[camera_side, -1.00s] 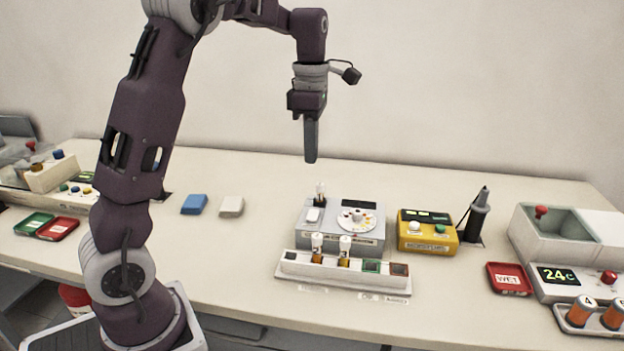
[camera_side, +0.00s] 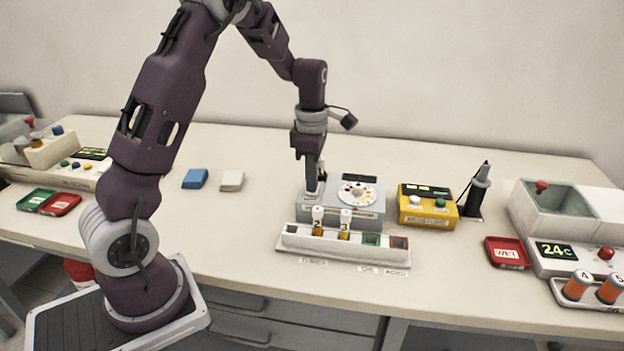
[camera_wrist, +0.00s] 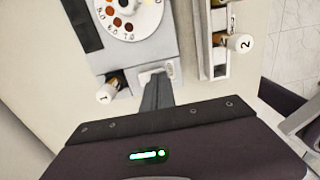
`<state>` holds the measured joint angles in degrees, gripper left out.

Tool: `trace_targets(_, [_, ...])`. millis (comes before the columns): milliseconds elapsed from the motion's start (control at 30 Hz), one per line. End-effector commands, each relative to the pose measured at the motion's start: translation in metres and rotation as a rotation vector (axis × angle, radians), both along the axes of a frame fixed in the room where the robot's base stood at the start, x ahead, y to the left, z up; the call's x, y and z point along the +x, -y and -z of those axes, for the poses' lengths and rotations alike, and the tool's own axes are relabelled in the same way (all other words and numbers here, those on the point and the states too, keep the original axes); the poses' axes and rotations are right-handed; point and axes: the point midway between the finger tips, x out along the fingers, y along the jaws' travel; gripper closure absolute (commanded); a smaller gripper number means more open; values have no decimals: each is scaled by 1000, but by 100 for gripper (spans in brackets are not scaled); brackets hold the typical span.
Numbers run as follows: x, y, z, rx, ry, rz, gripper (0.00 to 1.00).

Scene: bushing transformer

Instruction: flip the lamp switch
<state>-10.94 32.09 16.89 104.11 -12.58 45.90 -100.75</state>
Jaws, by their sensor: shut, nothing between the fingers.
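The lamp switch is a small white rocker (camera_wrist: 157,72) on the top of a grey device (camera_side: 345,214), which has a round colour dial (camera_side: 357,194) and a dark display. My gripper (camera_side: 311,190) is shut, with nothing held, and points down at the switch. In the wrist view the closed fingertips (camera_wrist: 156,84) lie right at the switch's near edge and cover part of it. I cannot tell whether they touch it. In the side view the fingers hide most of the switch.
A vial marked 1 (camera_wrist: 108,92) stands close beside the fingers. A white rack (camera_side: 300,240) with vials and coloured squares lies in front of the device. A yellow box (camera_side: 427,212) stands to its right. The table left of the device is mostly clear.

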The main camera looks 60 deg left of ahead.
Motion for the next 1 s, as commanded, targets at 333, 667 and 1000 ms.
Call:
trace_targets(333, [0, 0, 2, 0, 0, 0, 100])
trace_targets(667, [-2, 1, 8, -1, -5, 1, 100])
trace_targets(1000, [9, -10, 4, 3, -1, 0, 100])
